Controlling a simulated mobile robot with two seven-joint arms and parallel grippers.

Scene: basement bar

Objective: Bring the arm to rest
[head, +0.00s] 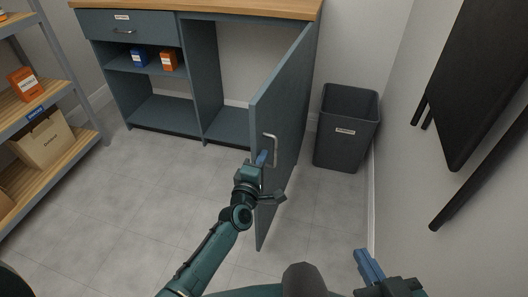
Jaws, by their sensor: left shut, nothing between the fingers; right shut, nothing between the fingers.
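My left gripper (262,158) is shut and empty, its blue fingertips right beside the metal bar handle (272,148) of the open cabinet door (284,105). I cannot tell whether the fingers touch the handle. The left arm reaches up from the bottom middle, with the wrist in front of the door's lower part. My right gripper (367,266) is shut and empty, low at the bottom right over the floor, apart from everything. Most of the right arm is out of view.
The blue-grey cabinet (206,75) has a closed drawer (127,27), an open shelf with a blue box (139,57) and an orange box (168,61). A dark bin (347,128) stands right of the door. A shelf rack (50,90) is left; a black folded item (475,80) is right.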

